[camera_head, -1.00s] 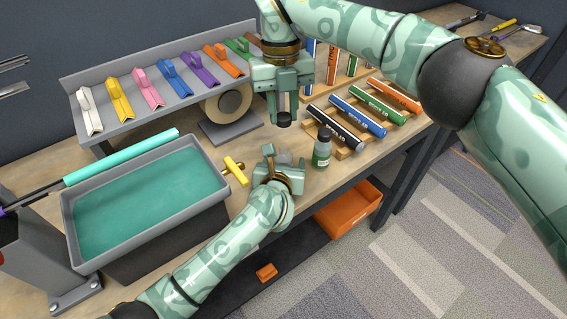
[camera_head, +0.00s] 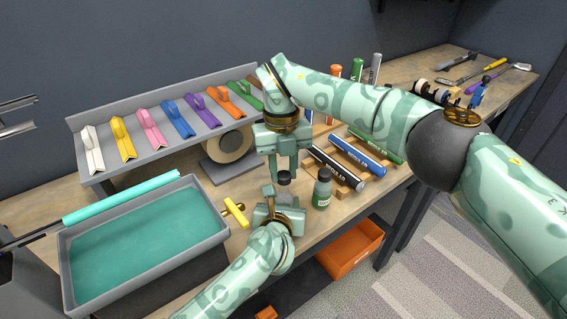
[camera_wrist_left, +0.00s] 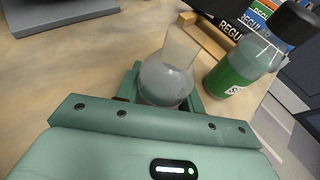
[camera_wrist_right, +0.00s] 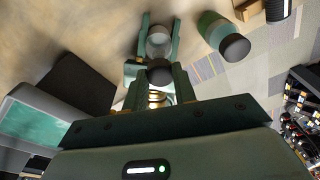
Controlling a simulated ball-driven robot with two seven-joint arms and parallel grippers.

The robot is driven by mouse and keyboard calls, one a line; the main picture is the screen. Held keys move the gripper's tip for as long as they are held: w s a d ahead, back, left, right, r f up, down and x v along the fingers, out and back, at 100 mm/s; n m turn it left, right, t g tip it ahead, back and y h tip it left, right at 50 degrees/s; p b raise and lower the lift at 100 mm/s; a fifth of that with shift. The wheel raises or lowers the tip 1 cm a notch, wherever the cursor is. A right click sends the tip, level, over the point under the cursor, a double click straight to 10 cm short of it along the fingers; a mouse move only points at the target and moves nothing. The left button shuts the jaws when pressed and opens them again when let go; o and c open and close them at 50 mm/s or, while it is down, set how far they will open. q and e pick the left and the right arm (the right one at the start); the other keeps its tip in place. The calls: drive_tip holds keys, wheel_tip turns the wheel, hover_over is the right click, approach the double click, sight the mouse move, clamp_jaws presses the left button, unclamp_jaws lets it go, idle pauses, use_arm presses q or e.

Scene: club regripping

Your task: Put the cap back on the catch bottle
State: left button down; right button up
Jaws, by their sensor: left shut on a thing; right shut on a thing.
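The black cap (camera_head: 284,176) is held in my right gripper (camera_head: 284,169), which points down from above and is shut on it. The catch bottle is a clear flask (camera_wrist_left: 166,77), upright with its mouth uncovered in the left wrist view. My left gripper (camera_head: 278,205) is shut around it, low over the bench. The cap hangs above the flask, apart from it as far as I can see. In the right wrist view the cap (camera_wrist_right: 160,72) overlaps part of the flask (camera_wrist_right: 158,42). The flask is mostly hidden in the head view.
A green bottle with a black cap (camera_head: 322,188) stands close right of my left gripper. A yellow-handled tool (camera_head: 235,213) and a tray of teal liquid (camera_head: 140,240) are to the left. A tape roll (camera_head: 232,146) stands behind.

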sight(284, 200)
idle(0.5)
drive_tip(key=shift+f, duration=0.85)
drive_tip(key=shift+f, duration=0.6)
